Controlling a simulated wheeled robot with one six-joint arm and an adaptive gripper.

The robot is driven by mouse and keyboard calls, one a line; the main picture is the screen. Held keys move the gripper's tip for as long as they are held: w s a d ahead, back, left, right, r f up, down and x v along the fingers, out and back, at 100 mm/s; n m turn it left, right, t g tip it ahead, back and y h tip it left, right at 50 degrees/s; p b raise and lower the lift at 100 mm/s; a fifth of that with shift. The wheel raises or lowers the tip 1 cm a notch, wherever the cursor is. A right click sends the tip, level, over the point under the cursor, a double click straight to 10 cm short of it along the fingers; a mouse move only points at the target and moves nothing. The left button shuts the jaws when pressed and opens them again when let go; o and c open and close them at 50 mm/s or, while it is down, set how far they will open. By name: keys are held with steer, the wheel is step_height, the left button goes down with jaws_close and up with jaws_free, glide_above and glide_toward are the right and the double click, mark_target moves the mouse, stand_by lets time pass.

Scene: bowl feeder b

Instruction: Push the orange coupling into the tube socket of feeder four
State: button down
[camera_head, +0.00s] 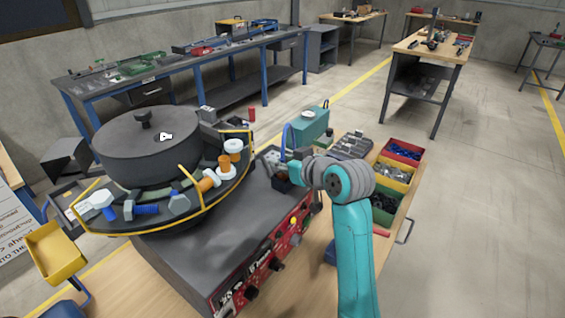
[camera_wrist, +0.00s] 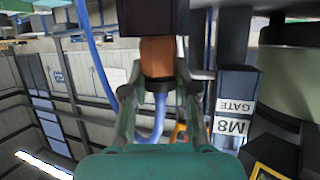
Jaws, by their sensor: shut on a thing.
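In the wrist view my gripper (camera_wrist: 159,80) is shut on the orange coupling (camera_wrist: 157,55), with a finger on each side of it. A blue tube (camera_wrist: 160,103) comes out of the coupling between my fingers and loops to the left. The coupling's far end meets a dark block (camera_wrist: 153,17), which seems to be the tube socket. How deep the coupling sits in it is hidden. In the head view my gripper (camera_head: 294,170) is at the right end of the feeder (camera_head: 190,245), and the coupling is hidden.
A label reading M8 GATE (camera_wrist: 236,113) is on a dark part close beside my right finger. The feeder bowl (camera_head: 150,150) with large bolts stands to the left. Red, yellow and green bins (camera_head: 405,150) stand to the right of my arm. A teal box (camera_head: 308,126) is behind.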

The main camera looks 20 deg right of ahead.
steer(key=shift+f, duration=0.2)
steer(key=c, duration=0.9)
jaws_free()
steer(key=shift+r, duration=0.2)
steer(key=v, duration=1.2)
